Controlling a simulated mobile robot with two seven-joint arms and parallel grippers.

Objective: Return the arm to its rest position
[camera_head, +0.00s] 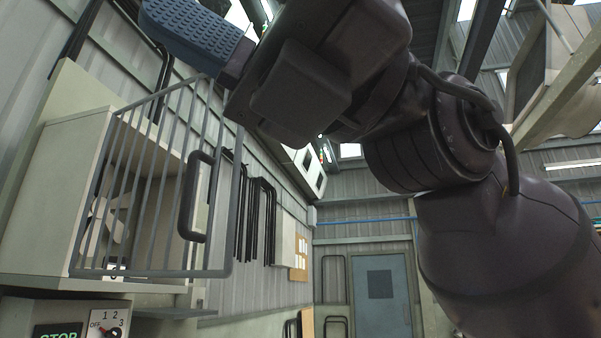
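My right arm comes in from the right and crosses the upper middle of the head view, close to the camera. Its gripper (197,36) is at the top left, with a blue ribbed finger pad in view. The other finger is hidden or out of the frame, so its opening cannot be told. The gripper is above a grey barred door (150,185), and I see nothing held in it. My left gripper is not in view.
The barred door has a dark handle (190,195) and stands in front of a pale cabinet (50,190). Below is a control box with a dial (108,330). A blue-grey room door (381,295) is far back. Open space lies between the barred door and my arm.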

